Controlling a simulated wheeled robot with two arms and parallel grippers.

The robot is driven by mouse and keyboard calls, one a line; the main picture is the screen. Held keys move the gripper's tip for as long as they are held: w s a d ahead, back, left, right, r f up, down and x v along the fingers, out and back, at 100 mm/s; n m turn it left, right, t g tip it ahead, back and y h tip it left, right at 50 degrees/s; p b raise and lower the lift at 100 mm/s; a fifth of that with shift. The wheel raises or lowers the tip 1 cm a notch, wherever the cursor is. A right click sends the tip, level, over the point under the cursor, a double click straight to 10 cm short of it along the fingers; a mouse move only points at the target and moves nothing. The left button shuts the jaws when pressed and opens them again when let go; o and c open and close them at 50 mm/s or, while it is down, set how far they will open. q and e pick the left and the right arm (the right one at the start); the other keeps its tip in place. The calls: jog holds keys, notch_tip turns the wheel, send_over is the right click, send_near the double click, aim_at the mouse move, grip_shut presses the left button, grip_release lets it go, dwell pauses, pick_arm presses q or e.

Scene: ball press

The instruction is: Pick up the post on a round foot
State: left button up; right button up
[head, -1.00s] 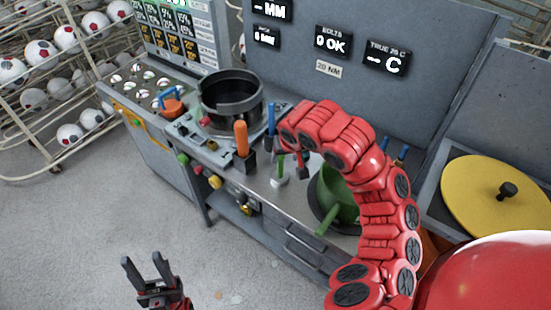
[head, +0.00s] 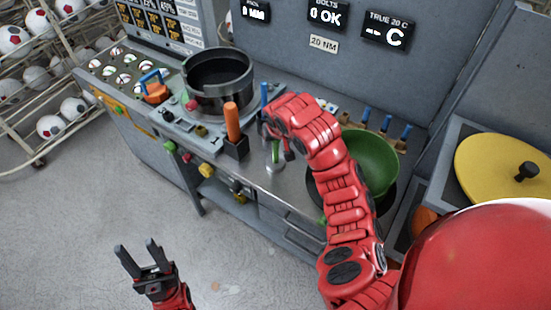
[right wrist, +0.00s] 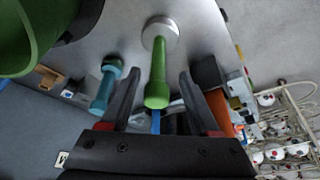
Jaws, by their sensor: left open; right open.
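The post (right wrist: 158,72) is green and stands upright on a pale round foot (right wrist: 161,32) on the metal worktop. In the head view the post (head: 275,152) is partly hidden by my right arm. My right gripper (right wrist: 160,76) is open and comes down from above. In the right wrist view the post shows between its two fingers, with no finger visibly touching it. In the head view my right gripper (head: 281,150) is mostly hidden behind its own wrist. My left gripper (head: 138,250) is open and empty, low over the floor in front of the bench.
An orange handle (head: 232,122) on a dark block stands left of the post. A blue-green peg (right wrist: 107,85) stands on its other side. A green bowl (head: 368,160) lies right, beside my right arm. A black pot (head: 217,80) stands at the back left.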

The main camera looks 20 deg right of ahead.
aim_at(276, 146)
jog(key=shift+w+f+p, duration=0.1)
jog(key=shift+f+p, duration=0.3)
jog(key=shift+f, duration=0.05)
jog(key=p+x, duration=0.2)
jog(key=x, duration=0.1)
jog(key=shift+w+d+f, duration=0.15)
jog(key=shift+f, duration=0.2)
jog(key=shift+w+f+p, duration=0.2)
jog(key=shift+f+p, duration=0.1)
jog(key=shift+f, duration=0.1)
grip_shut()
